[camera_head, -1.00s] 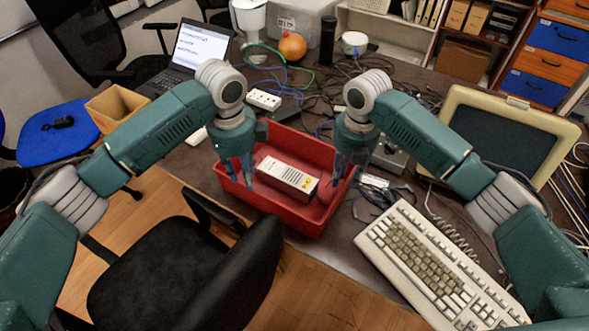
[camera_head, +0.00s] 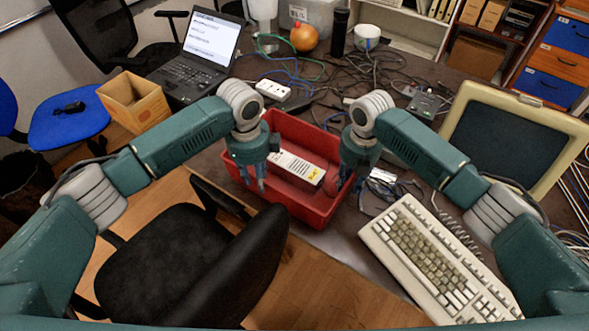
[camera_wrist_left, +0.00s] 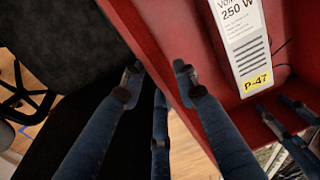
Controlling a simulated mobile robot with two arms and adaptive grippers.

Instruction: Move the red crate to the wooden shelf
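The red crate (camera_head: 308,214) sits on the dark desk near its front edge, with a white power supply box (camera_head: 298,168) inside. It also shows in the left wrist view (camera_wrist_left: 178,42). My left gripper (camera_head: 254,180) is low at the crate's left part, fingers spread. In the left wrist view its fingertips (camera_wrist_left: 158,78) are apart, with the crate's edge between them. My right gripper (camera_head: 350,182) is at the crate's right side, its fingers apart. Contact with the crate is not clear. A reddish-brown wooden shelf (camera_head: 487,37) holding boxes stands at the back right.
A beige keyboard (camera_head: 432,262) and an old monitor (camera_head: 512,140) are right of the crate. Tangled cables and a power strip (camera_head: 272,90) lie behind it. A laptop (camera_head: 200,60) is at the back left. A black chair (camera_head: 185,265) stands close in front.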

